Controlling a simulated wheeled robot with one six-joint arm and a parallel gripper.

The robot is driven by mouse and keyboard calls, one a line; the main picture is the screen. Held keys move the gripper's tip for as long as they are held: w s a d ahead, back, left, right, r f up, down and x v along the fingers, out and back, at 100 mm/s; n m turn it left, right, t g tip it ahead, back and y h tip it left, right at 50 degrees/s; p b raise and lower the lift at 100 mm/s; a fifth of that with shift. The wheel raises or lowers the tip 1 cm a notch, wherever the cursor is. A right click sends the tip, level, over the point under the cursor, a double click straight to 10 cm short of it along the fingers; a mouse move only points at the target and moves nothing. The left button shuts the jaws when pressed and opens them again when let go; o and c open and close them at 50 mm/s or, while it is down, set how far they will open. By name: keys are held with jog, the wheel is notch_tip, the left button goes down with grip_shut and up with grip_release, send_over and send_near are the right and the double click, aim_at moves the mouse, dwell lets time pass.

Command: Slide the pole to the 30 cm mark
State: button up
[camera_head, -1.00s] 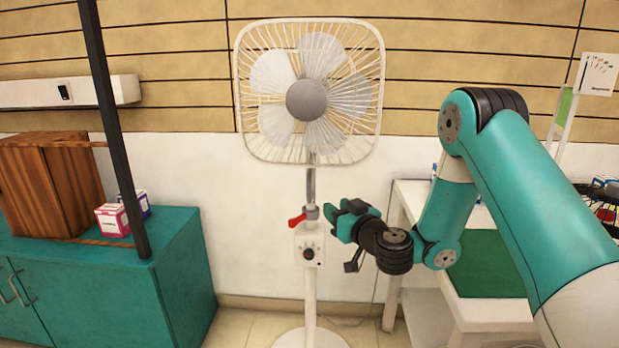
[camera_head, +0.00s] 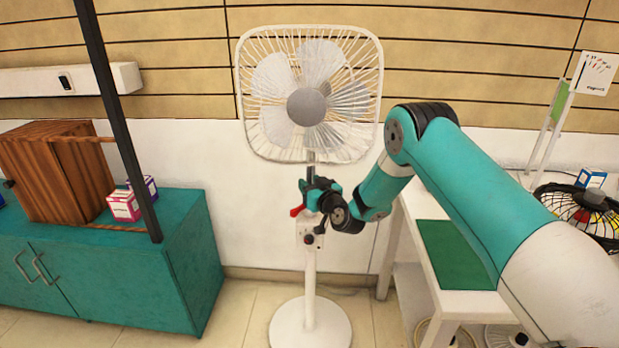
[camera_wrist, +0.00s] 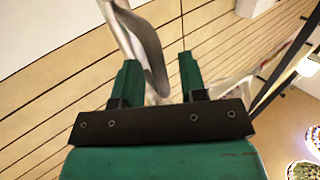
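A white standing fan (camera_head: 310,262) is upright in the middle of the head view, with a square cage and grey hub (camera_head: 306,106). Its thin grey pole (camera_head: 311,171) shows below the cage. A red lever (camera_head: 296,211) and a control box (camera_head: 306,238) with a black knob sit below. My gripper (camera_head: 307,186) is at the pole, just above the lever, partly hiding it. In the wrist view, my gripper (camera_wrist: 160,72) is open, with a grey-white curved part (camera_wrist: 152,62) between or just beyond the fingers; contact cannot be told. No scale mark is readable.
A teal cabinet (camera_head: 190,262) with a wooden box (camera_head: 60,175) and small cartons stands at left, behind a dark post (camera_head: 118,120). A white table (camera_head: 470,305) with a green mat (camera_head: 452,252) is at right. Floor is clear around the fan's base.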

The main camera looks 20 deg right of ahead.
jog(key=shift+w, duration=0.5)
grip_shut()
jog(key=shift+r, duration=0.1)
